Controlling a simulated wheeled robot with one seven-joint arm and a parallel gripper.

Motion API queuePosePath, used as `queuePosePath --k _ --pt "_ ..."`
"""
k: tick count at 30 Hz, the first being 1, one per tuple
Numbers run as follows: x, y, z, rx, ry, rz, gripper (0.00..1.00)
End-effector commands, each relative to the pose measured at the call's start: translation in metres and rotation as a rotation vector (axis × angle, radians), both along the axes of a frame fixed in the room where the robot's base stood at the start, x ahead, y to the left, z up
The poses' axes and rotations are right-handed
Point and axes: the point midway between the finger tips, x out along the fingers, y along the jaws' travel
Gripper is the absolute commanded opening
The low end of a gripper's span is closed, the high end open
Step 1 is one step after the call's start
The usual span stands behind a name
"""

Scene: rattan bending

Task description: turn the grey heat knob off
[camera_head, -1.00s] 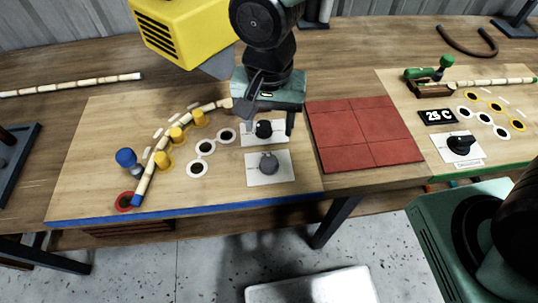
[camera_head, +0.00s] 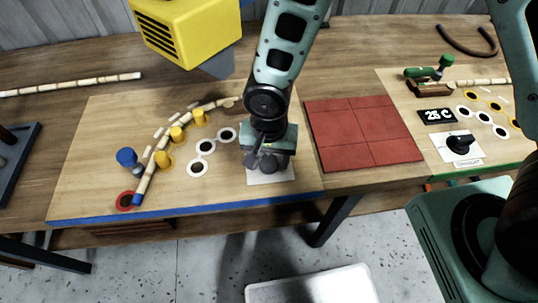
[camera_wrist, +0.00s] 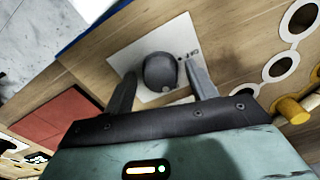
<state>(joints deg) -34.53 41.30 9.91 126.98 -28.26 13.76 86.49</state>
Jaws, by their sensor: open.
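The grey heat knob (camera_wrist: 160,72) sits on a white plate (camera_wrist: 178,45) fixed to the board. In the wrist view it lies between and just beyond the tips of my two fingers. My gripper (camera_wrist: 160,85) is open, with one finger on each side of the knob. I cannot tell whether either finger touches it. In the head view my gripper (camera_head: 268,165) is over the plate (camera_head: 270,177) and hides most of the knob. The black knob seen earlier behind it is hidden by my arm.
Red tiles (camera_head: 363,135) lie to the right of the knob. A yellow box-shaped device (camera_head: 185,35) hangs behind. A second station with a black knob (camera_head: 460,141) is far right.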

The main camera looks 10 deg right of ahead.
Motion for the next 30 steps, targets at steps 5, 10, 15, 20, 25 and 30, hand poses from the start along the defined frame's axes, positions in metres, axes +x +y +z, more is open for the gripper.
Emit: queuePosePath --k 5,10,15,20,25,30 --pt "0.0001 0.0001 0.0003 0.0 0.0 0.0 0.29" --pt "0.0001 0.0 0.0004 0.0 0.0 0.0 0.12" --pt "0.0001 0.0 0.0004 0.0 0.0 0.015 0.12" --pt "0.0004 0.0001 0.0002 0.0 -0.001 0.068 0.12" --pt "0.0009 0.0002 0.0001 0.001 -0.002 0.176 0.12" --pt "0.001 0.0001 0.0001 0.0 -0.002 0.326 0.12"
